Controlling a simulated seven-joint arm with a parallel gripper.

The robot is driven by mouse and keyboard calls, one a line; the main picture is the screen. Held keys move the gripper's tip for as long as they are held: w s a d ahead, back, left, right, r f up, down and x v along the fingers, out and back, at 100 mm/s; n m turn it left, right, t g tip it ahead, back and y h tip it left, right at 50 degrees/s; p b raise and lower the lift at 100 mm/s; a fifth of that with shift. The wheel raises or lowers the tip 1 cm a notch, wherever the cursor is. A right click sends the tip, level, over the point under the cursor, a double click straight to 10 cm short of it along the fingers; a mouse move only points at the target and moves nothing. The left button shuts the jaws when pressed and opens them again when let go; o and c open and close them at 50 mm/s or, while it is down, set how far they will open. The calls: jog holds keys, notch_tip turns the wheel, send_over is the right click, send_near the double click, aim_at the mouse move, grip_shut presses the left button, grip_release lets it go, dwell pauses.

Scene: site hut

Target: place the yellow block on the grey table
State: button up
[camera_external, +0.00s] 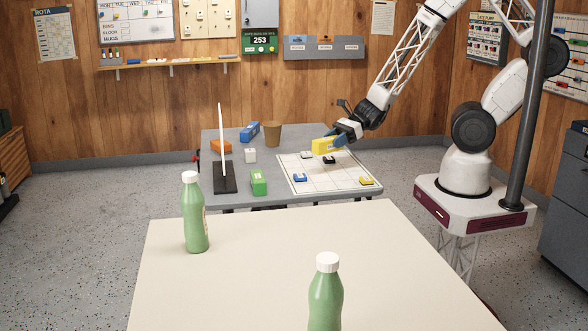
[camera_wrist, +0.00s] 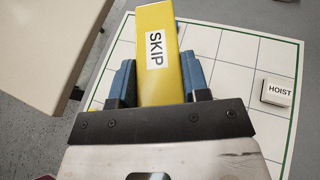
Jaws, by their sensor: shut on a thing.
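The yellow block (camera_external: 324,146) is in my gripper (camera_external: 339,136), over the back right part of the grey table (camera_external: 265,164). In the wrist view, the yellow block (camera_wrist: 160,84) has a white label reading SKIP and sits between the two blue fingers of my gripper (camera_wrist: 160,92), which are shut on its sides. Below it is a white grid sheet (camera_wrist: 229,62) with a green border. The gap between block and sheet is hard to judge.
The grid sheet (camera_external: 312,184) bears several small pieces, including a HOIST tile (camera_wrist: 277,92). Left of it stand a green block (camera_external: 259,183), white block (camera_external: 250,155), blue block (camera_external: 249,131), brown cup (camera_external: 273,134) and upright white panel (camera_external: 221,135). A cream table (camera_external: 270,245) with green bottles is in front.

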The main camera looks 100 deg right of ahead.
aim_at(334, 150)
jog(key=shift+f, duration=1.9)
jog(key=shift+f, duration=2)
jog(key=shift+f, duration=0.15)
jog(key=o, duration=1)
jog(key=shift+r, duration=0.2)
jog(key=shift+v, duration=1.25)
jog(key=shift+s+d+r, duration=0.1)
jog(key=shift+r, duration=1.7)
jog(key=shift+s+r, duration=0.1)
jog(key=shift+r, duration=1.7)
